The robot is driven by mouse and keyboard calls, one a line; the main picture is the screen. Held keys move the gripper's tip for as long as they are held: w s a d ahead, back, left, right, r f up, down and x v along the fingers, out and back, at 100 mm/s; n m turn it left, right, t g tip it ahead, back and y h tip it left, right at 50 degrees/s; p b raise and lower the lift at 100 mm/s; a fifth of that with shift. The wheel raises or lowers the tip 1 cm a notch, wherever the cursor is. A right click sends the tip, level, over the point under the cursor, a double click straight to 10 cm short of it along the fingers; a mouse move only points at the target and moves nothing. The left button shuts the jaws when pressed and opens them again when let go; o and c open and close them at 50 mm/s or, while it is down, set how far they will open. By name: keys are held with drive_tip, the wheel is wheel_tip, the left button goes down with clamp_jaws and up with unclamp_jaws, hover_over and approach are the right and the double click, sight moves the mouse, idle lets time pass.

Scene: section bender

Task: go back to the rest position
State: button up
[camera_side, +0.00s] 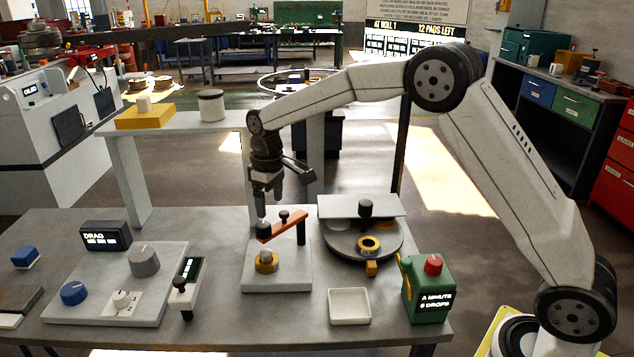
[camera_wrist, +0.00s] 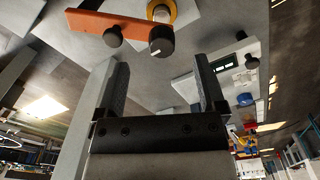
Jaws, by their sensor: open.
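My gripper (camera_side: 268,205) hangs pointing down above the bench, over the square plate with the orange lever. In the wrist view my gripper (camera_wrist: 160,72) shows two dark fingers spread apart, with nothing between them. The orange lever (camera_side: 283,228) with black knobs lies just below the fingertips in the side view. It also shows in the wrist view (camera_wrist: 92,24) beyond the fingers. I cannot tell the exact gap between fingers and lever.
A raised shelf (camera_side: 178,124) holds a yellow block and a white-and-black jar. A dark turntable (camera_side: 345,245), white tray (camera_side: 349,306) and green box (camera_side: 427,288) stand right of the lever. A control panel with knobs (camera_side: 118,296) lies left. Bare bench shows between them.

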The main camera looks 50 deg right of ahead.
drive_tip(key=s+d+f+m+t, duration=0.1)
drive_tip(key=s+f+m, duration=0.1)
drive_tip(key=s, duration=1.1)
drive_tip(key=s+d+f+m+t, duration=0.1)
drive_tip(key=s+d+f, duration=0.1)
drive_tip(key=s, duration=1.1)
drive_tip(key=shift+s+d+f+m, duration=0.25)
drive_tip(key=shift+f+m, duration=0.15)
drive_tip(key=shift+f, duration=0.2)
